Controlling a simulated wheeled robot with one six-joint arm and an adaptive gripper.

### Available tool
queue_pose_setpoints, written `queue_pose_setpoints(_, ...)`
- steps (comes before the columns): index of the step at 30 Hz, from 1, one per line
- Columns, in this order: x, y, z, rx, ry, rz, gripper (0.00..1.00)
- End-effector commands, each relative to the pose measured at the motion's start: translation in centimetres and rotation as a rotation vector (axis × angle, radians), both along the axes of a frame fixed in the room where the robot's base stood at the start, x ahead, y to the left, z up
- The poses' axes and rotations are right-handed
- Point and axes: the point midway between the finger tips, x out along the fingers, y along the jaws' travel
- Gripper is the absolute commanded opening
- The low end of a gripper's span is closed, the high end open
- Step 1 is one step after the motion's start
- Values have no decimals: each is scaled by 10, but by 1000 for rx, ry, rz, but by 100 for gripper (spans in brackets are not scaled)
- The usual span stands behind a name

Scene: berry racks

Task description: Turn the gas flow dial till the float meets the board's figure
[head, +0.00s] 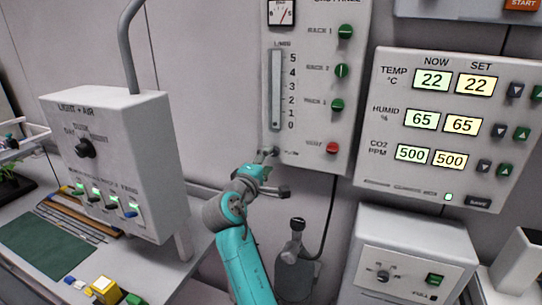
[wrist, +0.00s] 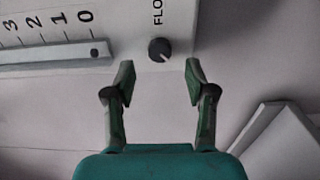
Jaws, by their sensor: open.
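The gas panel (head: 308,140) is on the wall in the head view, with an upright flow tube (head: 276,85) scaled 0 to 5 L/min. In the wrist view the tube (wrist: 40,56) lies sideways, and its dark float (wrist: 95,53) sits level with the 0 mark. The black flow dial (wrist: 160,50) has a pale pointer line. My gripper (wrist: 159,75) is open, its fingers to either side of the dial and apart from it. In the head view my gripper (head: 268,158) is at the panel's lower left and largely covers the dial. I see no board with a flow figure.
Green rack knobs (head: 345,32) and a red knob (head: 333,148) are on the same panel. A climate panel (head: 440,178) hangs to the right, a light and air box (head: 110,190) stands left. A bottle (head: 296,265) and a grey cabinet (head: 410,235) stand below.

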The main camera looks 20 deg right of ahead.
Motion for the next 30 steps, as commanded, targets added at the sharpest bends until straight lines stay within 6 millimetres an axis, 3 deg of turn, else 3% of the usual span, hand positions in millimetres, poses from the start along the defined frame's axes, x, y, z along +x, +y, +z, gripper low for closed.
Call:
queue_pose_setpoints(9, 30, -23, 0, 1, 0, -1, 55)
queue_pose_setpoints(20, 34, -25, 0, 1, -1, 1, 55)
queue_pose_setpoints(27, 34, -25, 0, 1, -1, 1, 0)
queue_pose_setpoints(30, 34, -25, 0, 1, -1, 1, 0)
